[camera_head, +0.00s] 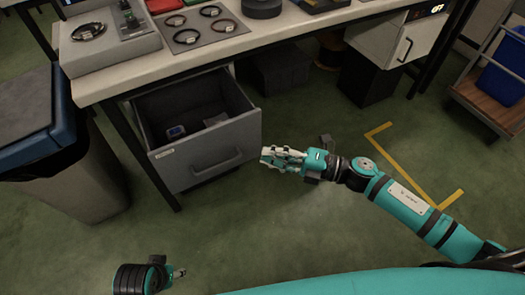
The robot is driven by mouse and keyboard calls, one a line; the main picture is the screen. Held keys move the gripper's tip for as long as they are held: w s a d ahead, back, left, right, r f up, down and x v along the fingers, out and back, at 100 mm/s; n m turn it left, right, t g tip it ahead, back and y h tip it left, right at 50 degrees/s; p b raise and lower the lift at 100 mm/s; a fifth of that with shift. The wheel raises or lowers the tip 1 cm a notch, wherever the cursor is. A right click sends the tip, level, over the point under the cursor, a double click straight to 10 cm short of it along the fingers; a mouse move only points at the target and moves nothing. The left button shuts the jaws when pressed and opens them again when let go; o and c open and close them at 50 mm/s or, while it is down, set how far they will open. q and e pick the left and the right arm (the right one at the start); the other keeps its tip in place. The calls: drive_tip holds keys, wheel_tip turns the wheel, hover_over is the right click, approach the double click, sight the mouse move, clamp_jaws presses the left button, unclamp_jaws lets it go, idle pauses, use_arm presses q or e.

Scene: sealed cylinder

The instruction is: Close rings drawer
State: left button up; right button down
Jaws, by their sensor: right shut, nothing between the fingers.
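The rings drawer (210,152) is a grey drawer under the workbench, pulled out and open, with a dark handle on its front and a small label. A small blue-white item and a pale item lie inside it. My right gripper (268,155) is shut and empty, its fingertips close to the right edge of the drawer front; I cannot tell if they touch. My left gripper (181,272) shows only in small part at the bottom left, apart from the drawer; its fingers are too small to read.
The workbench (245,47) above holds a tray of rings (203,27) and other parts. A bin (90,175) stands left of the drawer. A closed white cabinet (395,40) and a cart with a blue box (503,68) are at the right. The green floor before the drawer is clear.

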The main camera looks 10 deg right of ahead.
use_arm(q)
drive_tip(key=shift+r+b, duration=0.35)
drive_tip(key=shift+r, duration=0.8)
use_arm(e)
drive_tip(key=shift+w+a, duration=1.95)
drive_tip(key=shift+a, duration=0.25)
drive_tip(key=shift+w+a, duration=1.9)
drive_tip(key=shift+a, duration=0.25)
use_arm(q)
drive_tip(key=shift+s, duration=0.1)
